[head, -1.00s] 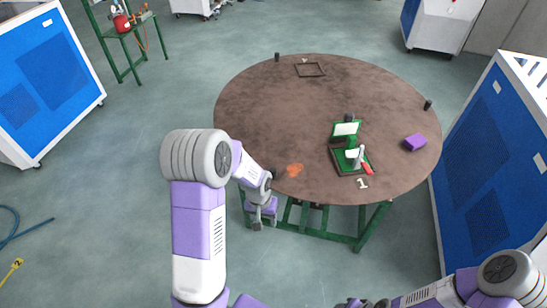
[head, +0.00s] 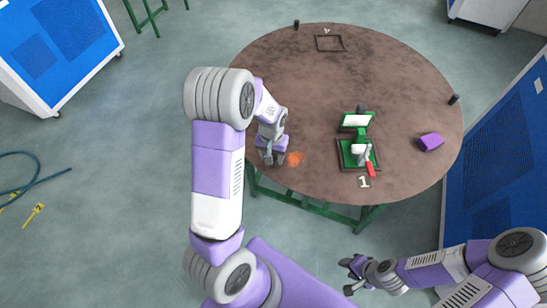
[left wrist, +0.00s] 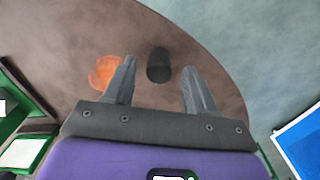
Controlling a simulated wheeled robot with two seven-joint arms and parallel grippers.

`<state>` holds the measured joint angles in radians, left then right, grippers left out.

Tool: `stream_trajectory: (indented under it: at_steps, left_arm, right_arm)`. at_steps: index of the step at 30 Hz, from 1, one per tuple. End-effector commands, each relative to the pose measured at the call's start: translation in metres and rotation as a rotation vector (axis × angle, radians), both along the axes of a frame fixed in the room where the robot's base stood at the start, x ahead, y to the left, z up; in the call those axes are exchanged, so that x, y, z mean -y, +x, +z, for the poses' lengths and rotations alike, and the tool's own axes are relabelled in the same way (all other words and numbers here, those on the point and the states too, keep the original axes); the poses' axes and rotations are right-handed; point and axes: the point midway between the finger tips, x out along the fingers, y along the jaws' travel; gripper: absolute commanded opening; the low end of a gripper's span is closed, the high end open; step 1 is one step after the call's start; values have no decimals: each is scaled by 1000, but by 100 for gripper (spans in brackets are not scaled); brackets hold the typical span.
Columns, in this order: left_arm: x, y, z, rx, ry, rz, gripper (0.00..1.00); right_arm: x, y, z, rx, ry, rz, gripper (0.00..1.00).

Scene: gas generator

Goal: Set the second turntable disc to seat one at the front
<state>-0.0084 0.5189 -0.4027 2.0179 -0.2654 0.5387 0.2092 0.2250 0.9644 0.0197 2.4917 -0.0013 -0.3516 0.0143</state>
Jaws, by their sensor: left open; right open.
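The large brown round turntable disc (head: 310,100) stands on green legs. A pale number 1 (head: 364,182) lies near its front edge. A green tray (head: 345,163) with a green-and-white fixture (head: 357,122) and a red-handled tool (head: 370,169) is just behind the number. My left gripper (head: 270,160) is open over the disc's front-left rim. In the left wrist view a black peg (left wrist: 158,65) shows between its open fingers (left wrist: 160,88), not gripped; whether they surround it I cannot tell. My right gripper (head: 352,274) is open and empty, in front of the disc.
An orange patch (head: 295,158) is beside my left gripper. A purple block (head: 431,142) and a black peg (head: 453,99) are at the right. Another peg (head: 296,24) and an empty dark frame (head: 330,43) are at the back. Blue cabinets (head: 55,45) flank the scene.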

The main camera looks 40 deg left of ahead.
Motion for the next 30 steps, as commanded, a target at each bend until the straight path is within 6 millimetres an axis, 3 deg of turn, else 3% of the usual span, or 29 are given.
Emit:
stream_trajectory:
  at_steps: [6, 17, 27, 30]
  left_arm:
    - [0, 0, -27, -1, 0, 0, 56]
    - [0, 0, -33, 1, -1, -1, 56]
    - [0, 0, -33, 1, -1, -1, 4]
    - [0, 0, -32, 1, -1, -1, 0]
  right_arm:
    - [0, 1, 0, 1, 0, 0, 43]
    - [0, 1, 0, 2, 0, -1, 43]
    - [0, 1, 0, 1, 0, 0, 43]
    - [0, 1, 0, 1, 0, 0, 43]
